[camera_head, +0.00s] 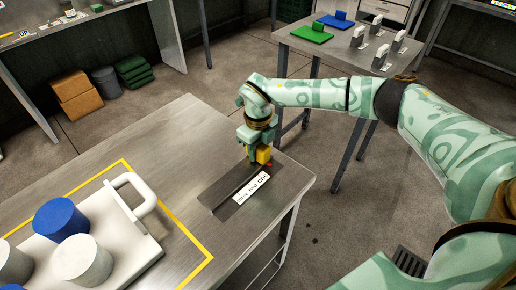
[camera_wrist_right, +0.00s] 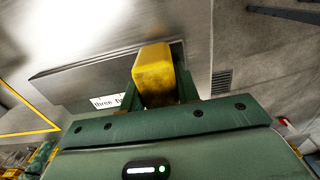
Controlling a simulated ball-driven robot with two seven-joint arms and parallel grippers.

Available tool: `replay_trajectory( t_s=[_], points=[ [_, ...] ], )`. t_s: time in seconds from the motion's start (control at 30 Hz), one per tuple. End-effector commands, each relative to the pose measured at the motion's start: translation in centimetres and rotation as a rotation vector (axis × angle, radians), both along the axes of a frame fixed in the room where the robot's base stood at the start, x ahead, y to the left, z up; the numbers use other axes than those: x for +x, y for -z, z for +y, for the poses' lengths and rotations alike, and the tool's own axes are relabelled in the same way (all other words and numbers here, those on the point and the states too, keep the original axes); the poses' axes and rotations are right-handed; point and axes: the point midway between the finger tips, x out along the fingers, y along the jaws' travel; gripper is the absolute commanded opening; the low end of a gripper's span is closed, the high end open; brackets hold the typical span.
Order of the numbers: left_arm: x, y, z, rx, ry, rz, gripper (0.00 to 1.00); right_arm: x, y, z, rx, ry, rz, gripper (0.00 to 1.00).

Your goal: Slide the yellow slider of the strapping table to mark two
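The yellow slider (camera_head: 263,154) stands at the far right end of a dark recessed track (camera_head: 226,190) on the steel strapping table (camera_head: 120,130). A white label strip (camera_head: 251,188) beside the track carries words for the marks, small in the head view; the slider is by its "one" end. A small red spot shows at the slider's foot. My right gripper (camera_head: 261,150) is down at the slider. In the right wrist view the yellow slider (camera_wrist_right: 154,72) sits between the two fingers, which appear to press its sides. "Three" on the label (camera_wrist_right: 107,102) is legible there. My left gripper is out of view.
A white tray (camera_head: 150,253) with a raised handle and blue and white cylinders stands at the lower left inside a yellow outline. The table's right edge is near the track. Another table (camera_head: 345,58) with green and blue items stands behind.

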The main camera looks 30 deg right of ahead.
Motion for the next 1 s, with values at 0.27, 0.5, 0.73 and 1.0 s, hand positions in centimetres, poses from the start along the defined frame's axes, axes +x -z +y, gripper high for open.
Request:
replay_trajectory(
  t_s=[0.27,0.5,0.73,1.0],
  points=[
    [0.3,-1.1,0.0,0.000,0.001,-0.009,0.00,-0.5,-0.4,1.5,0.001,-0.003,0.000,0.00],
    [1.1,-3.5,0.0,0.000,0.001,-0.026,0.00,-2.2,-0.5,6.3,0.000,-0.004,0.000,0.00],
    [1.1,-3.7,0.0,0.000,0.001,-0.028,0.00,-2.7,-0.1,7.7,0.001,0.000,0.000,0.00],
    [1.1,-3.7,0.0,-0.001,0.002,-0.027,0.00,-2.6,0.0,7.6,0.002,-0.001,0.001,0.51]
  ],
)
